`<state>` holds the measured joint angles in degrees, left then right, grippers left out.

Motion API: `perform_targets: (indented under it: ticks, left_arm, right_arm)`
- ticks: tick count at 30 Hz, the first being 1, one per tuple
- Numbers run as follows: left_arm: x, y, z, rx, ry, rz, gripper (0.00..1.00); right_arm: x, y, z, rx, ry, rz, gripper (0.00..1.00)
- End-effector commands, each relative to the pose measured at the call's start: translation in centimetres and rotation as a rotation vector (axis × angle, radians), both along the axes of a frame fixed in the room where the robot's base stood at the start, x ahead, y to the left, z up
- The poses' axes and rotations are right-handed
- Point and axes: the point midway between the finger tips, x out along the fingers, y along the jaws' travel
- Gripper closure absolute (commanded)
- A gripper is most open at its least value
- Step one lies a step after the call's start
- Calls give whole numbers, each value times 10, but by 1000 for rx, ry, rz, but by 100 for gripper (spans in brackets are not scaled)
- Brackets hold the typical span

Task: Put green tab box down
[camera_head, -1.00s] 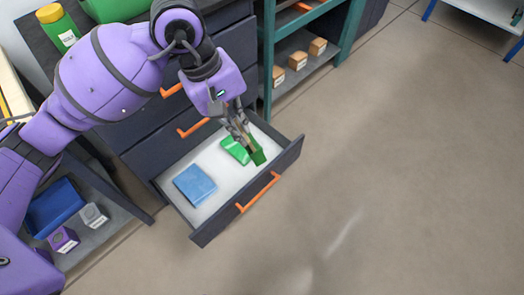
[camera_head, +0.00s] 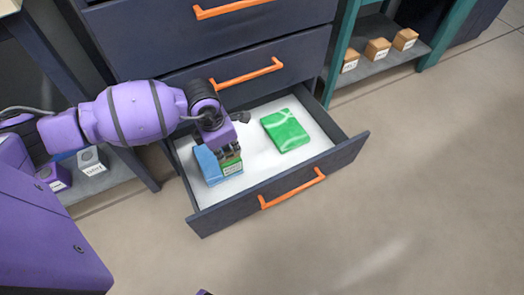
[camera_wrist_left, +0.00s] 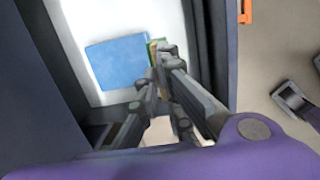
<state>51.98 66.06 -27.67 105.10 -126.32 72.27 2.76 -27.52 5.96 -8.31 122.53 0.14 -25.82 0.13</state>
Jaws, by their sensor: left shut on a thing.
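My left gripper (camera_head: 230,152) points down into the open drawer (camera_head: 262,165) and is shut on a small green box (camera_head: 232,169) with a pale label. The box is low in the left part of the drawer, at the right edge of a blue folded item (camera_head: 208,164). I cannot tell whether it touches the drawer floor. In the left wrist view, the fingers (camera_wrist_left: 160,75) hide most of the green box (camera_wrist_left: 152,48), beside the blue item (camera_wrist_left: 117,62).
A green folded item (camera_head: 286,130) lies at the drawer's right. White floor between it and the held box is free. The drawer front has an orange handle (camera_head: 292,188). Closed drawers rise behind. Small orange-brown boxes (camera_head: 377,49) stand on a shelf at upper right.

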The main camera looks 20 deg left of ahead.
Motion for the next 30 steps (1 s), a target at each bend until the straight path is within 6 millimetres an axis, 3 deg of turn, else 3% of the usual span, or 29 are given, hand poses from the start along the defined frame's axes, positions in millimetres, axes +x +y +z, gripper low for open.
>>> perform_targets:
  ticks: [12, 15, 19, 24, 30]
  left_arm:
    - [73, -57, -44, -7, -4, 9, 100]
    - [85, -67, -64, -6, -1, 10, 100]
    - [98, -77, -82, -5, -3, 9, 100]
    - [105, -82, -89, -4, -5, 9, 100]
    - [111, -87, -109, -3, -2, 9, 100]
  right_arm:
    - [-5, -6, -41, -13, 40, 37, 60]
    - [-3, -6, -52, -14, 48, 47, 60]
    - [3, -5, -61, -14, 44, 64, 60]
    - [13, -4, -62, -11, 26, 68, 60]
    - [11, -3, -71, -10, 34, 65, 60]
